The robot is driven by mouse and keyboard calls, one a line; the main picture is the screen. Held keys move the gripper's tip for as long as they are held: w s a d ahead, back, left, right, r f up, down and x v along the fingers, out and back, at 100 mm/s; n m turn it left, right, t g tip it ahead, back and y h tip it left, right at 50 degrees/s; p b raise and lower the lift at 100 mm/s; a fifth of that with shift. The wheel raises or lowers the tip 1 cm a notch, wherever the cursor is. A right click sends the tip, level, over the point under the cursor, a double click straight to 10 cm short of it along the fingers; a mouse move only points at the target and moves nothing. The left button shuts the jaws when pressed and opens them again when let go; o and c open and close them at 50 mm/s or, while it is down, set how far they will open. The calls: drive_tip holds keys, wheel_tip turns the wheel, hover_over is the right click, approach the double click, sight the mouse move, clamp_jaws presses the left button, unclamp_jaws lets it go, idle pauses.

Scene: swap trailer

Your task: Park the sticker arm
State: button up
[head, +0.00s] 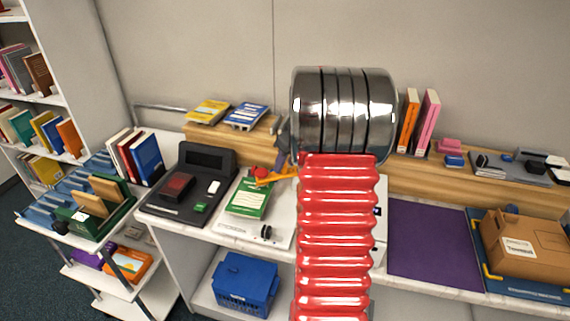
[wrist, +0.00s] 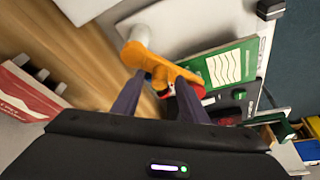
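The orange sticker arm (head: 278,176) extends over the white machine at the middle of the counter in the head view. A red part sits near its free end, above a green book (head: 249,198). In the wrist view the sticker arm (wrist: 178,72) crosses just at my gripper's tips. My gripper (wrist: 162,80) has its two dark fingers apart, with an orange part of the arm between or just beyond them. I cannot tell whether the fingers press on it. The green book also shows in the wrist view (wrist: 224,66).
A dark tray (head: 160,205) holds small items left of the machine. A purple mat (head: 433,243) and a cardboard box (head: 525,243) are at the right. Yellow and blue books lie on the wooden ledge behind. A blue basket (head: 245,282) stands below the counter.

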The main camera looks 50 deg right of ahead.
drive_tip(key=shift+w+f, duration=0.1)
drive_tip(key=shift+f, duration=0.2)
drive_tip(key=shift+c, duration=0.3)
clamp_jaws()
